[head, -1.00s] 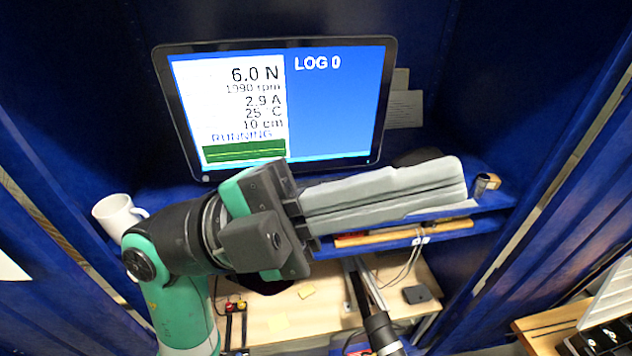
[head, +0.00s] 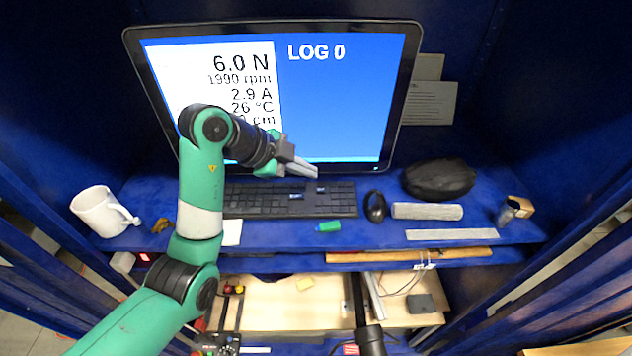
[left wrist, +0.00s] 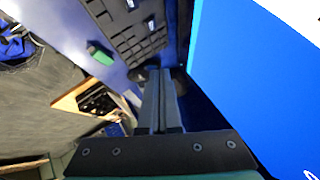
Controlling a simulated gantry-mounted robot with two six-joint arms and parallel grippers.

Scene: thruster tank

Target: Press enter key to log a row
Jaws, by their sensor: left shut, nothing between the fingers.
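A black keyboard (head: 262,200) lies on the blue shelf below the monitor (head: 335,100), which reads "LOG 0". My left gripper (head: 316,172) is shut and empty. In the head view its fingertips are just above the keyboard's far right part, in front of the monitor's lower edge. In the left wrist view the closed fingers (left wrist: 155,72) reach toward the end of the keyboard (left wrist: 135,30); contact with a key cannot be told. The enter key cannot be singled out. My right gripper is not in view.
A mouse (head: 375,206), a grey bar (head: 427,211) and a black pouch (head: 438,179) lie right of the keyboard. A green eraser-like block (head: 327,227) lies in front of it. A white mug (head: 103,211) stands at the left.

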